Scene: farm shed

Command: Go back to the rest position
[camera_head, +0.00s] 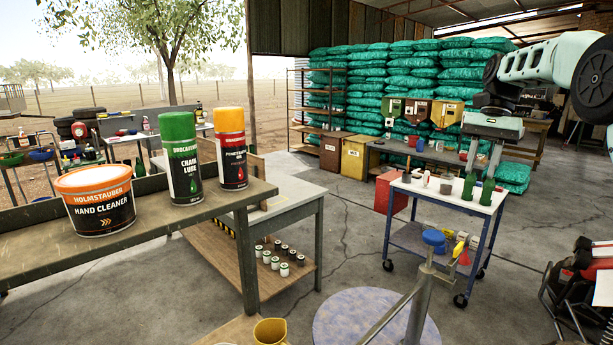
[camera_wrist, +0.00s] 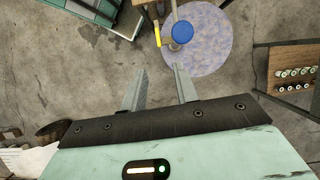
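My gripper shows in the wrist view (camera_wrist: 160,82) with its two grey fingers spread apart. Nothing is between the fingertips; bare concrete floor shows in the gap. In the head view my mint-green arm reaches in from the upper right, with the hand pointing down above or in front of the white-topped trolley (camera_head: 440,192). The gripper holds nothing that I can see.
A workbench (camera_head: 60,247) at left holds a hand cleaner tub (camera_head: 96,203), a green can (camera_head: 180,160) and a red-orange can (camera_head: 231,148). A round blue-grey disc (camera_head: 340,312) with a metal post lies ahead.

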